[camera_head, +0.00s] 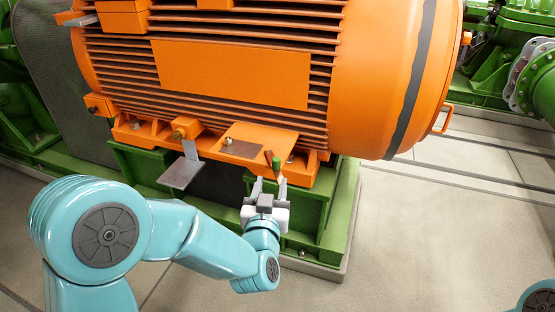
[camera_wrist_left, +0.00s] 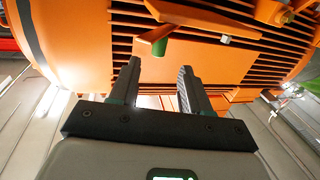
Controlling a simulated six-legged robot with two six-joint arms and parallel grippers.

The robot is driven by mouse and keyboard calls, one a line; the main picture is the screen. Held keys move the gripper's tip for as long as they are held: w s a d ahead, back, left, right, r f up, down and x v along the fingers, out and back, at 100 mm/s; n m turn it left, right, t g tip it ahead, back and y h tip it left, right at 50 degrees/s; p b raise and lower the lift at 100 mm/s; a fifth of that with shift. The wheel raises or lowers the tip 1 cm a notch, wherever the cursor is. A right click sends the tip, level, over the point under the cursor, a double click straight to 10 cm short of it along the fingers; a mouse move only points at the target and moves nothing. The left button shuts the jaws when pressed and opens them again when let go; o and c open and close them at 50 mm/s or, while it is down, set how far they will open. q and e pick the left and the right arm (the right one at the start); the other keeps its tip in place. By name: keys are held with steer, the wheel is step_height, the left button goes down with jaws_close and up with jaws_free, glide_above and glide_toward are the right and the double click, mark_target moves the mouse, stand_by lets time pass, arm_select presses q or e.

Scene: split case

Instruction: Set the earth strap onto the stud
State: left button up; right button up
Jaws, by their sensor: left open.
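A short green piece (camera_head: 276,164) with a copper-orange end sticks out at the front edge of an orange ledge on the motor; it looks like the earth strap. In the left wrist view the green end (camera_wrist_left: 159,47) hangs under the ledge, beyond my fingertips. My left gripper (camera_head: 269,186) is open just below and in front of it, fingers pointing up at it. The fingers (camera_wrist_left: 160,68) are empty between. A small brass fitting (camera_head: 178,133) on an orange block to the left may be the stud; I cannot tell surely. My right gripper is out of view.
The finned orange motor (camera_head: 235,75) fills the space above. A dark pad (camera_head: 241,149) lies on the ledge. A grey plate (camera_head: 181,174) juts out left of my left gripper. The green base frame (camera_head: 340,215) stands below. Open floor (camera_head: 440,240) lies to the right.

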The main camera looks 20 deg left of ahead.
mark_target(276, 166)
arm_select(q)
steer(key=w, duration=0.3)
steer(key=w+a, duration=0.1)
steer(key=w, duration=0.3)
steer(key=w+a, duration=0.1)
steer(key=w, duration=0.3)
steer(key=shift+f, duration=0.1)
steer(key=shift+s, duration=0.1)
jaws_close()
